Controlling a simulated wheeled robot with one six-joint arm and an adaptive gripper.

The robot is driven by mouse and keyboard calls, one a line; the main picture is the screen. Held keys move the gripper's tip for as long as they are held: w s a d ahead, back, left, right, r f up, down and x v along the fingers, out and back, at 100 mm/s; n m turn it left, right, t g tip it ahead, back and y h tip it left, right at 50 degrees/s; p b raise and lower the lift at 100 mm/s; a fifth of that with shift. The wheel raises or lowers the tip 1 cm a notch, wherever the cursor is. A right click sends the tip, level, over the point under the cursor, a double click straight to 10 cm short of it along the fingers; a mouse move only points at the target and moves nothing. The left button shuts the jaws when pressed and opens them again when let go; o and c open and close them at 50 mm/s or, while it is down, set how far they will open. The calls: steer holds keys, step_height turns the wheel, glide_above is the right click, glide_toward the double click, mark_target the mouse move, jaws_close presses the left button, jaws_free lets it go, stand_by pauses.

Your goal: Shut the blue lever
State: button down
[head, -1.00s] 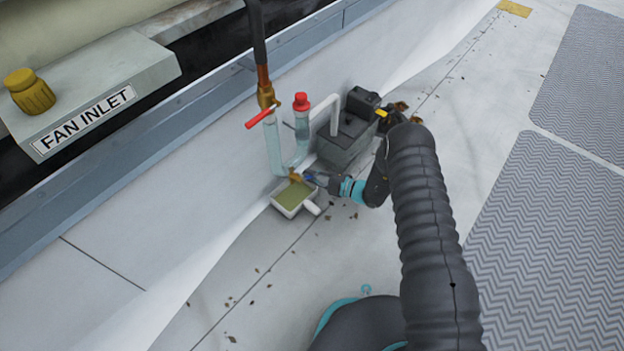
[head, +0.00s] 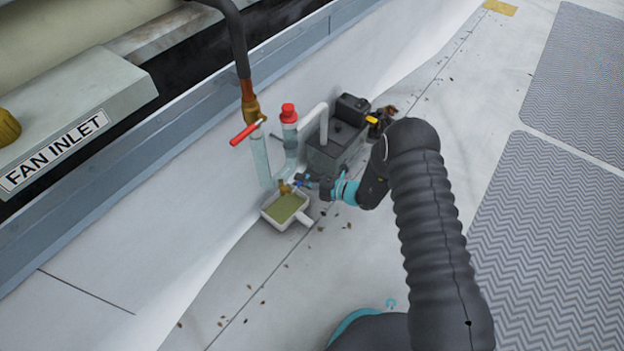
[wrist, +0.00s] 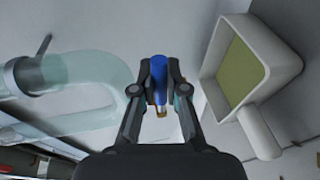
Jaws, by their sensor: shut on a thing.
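The blue lever (wrist: 159,72) shows in the wrist view, between the two fingers of my gripper (wrist: 160,75). The fingers are shut on it. Part of the brass fitting (wrist: 161,109) shows just below the lever. In the head view my gripper (head: 302,183) is at the brass valve (head: 286,188) low on the clear pipe, above the tray. The lever is very small there and mostly hidden by my gripper, so its angle is hard to tell.
A white tray (head: 272,217) with greenish liquid stands under the valve. A clear U-shaped pipe (head: 261,160) rises to a red lever (head: 246,132) and a red cap (head: 288,113). A dark pump box (head: 330,150) stands behind my gripper. Open floor lies at the front.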

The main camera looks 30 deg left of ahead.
steer(key=shift+s, duration=0.1)
steer(key=c, duration=1.2)
jaws_free()
steer(key=shift+a, duration=0.1)
steer(key=shift+d, duration=0.35)
steer(key=d, duration=0.3)
steer(key=d+r, duration=0.1)
steer(key=d, duration=0.3)
steer(key=d+r, duration=0.1)
steer(key=d, duration=0.3)
steer(key=shift+w+d+r, duration=0.1)
steer(key=shift+w+r, duration=0.1)
steer(key=shift+w, duration=0.15)
